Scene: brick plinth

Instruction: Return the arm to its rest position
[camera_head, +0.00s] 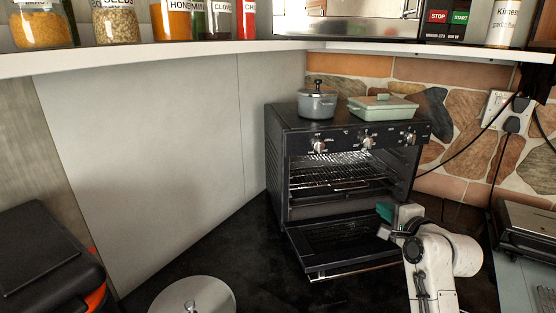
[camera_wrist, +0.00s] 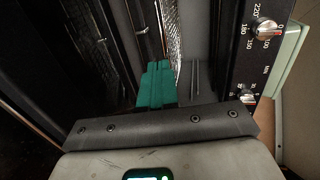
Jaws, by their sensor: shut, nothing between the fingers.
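My gripper (camera_head: 384,210) has teal fingers and is in front of the black oven (camera_head: 277,165), above the right part of its lowered door (camera_head: 335,243). The white arm comes in from the lower right. In the wrist view the teal fingers (camera_wrist: 157,83) are together, with nothing between them. The oven's dials (camera_wrist: 266,28) show at the right of that view. I cannot tell whether the fingers touch the oven.
A grey pot (camera_head: 318,104) and a pale green lidded dish (camera_head: 383,107) stand on the oven. A shelf (camera_head: 180,55) with jars runs above. A pot lid (camera_head: 193,296) is at the front. A black appliance (camera_head: 527,225) stands right of my arm.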

